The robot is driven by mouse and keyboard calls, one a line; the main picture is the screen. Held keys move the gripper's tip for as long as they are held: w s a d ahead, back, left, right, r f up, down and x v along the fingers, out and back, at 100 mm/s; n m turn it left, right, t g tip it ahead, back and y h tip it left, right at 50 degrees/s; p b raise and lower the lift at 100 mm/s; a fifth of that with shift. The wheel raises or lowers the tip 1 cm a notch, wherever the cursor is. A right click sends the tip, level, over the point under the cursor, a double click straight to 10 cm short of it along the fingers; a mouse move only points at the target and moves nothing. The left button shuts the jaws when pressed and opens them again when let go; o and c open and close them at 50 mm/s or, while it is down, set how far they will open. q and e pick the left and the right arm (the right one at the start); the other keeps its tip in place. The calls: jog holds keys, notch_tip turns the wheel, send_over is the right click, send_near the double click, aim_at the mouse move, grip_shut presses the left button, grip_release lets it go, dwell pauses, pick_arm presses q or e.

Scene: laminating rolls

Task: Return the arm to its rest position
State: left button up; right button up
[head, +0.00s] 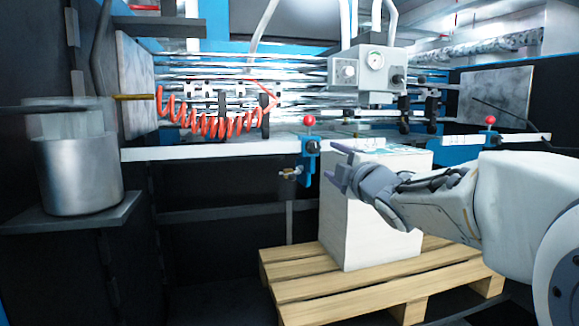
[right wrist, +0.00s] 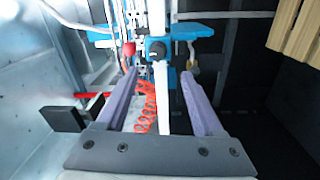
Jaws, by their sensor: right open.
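My right arm comes in from the right in the head view. Its gripper (head: 345,168) is in front of the upper part of a white block-like stack (head: 365,228) on a wooden pallet. In the right wrist view the two fingers of this gripper (right wrist: 160,100) are spread apart with nothing between them. Behind them show a blue bracket (right wrist: 180,32) with a dark knob and a red ball knob (right wrist: 128,48). My left gripper is in neither view.
The wooden pallet (head: 300,288) stands low in front of the machine. A white rail (head: 215,150) with red-knobbed levers (head: 309,121) crosses behind the gripper. A red coiled hose (head: 215,125) hangs at the left. A metal pot (head: 80,175) stands on a shelf at far left.

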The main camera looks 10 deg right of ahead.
jog(key=s+a+f+m+g+y, duration=0.1)
jog(key=s+a+f+m+g, duration=0.25)
jog(key=a+f, duration=0.5)
jog(key=s+a+f+m+g, duration=0.35)
jog(key=a+f+g, duration=0.2)
jog(key=f, duration=0.55)
jog(key=s+a+f+m+g, duration=0.1)
jog(key=s+a+f+g, duration=0.2)
jog(key=s, duration=0.6)
jog(key=s+a+f+g, duration=0.2)
jog(key=s+f+g, duration=0.1)
jog(key=s+f, duration=0.4)
jog(key=s+a+f+m+g, duration=0.1)
jog(key=s+a+f+g, duration=0.15)
jog(key=s, duration=0.75)
notch_tip(320, 180, up, 22)
jog(key=s+g+p, duration=0.1)
jog(key=p, duration=2.2)
jog(key=shift+s+d+f+h, duration=0.15)
jog(key=shift+s+d+h, duration=0.15)
jog(key=shift+d, duration=0.1)
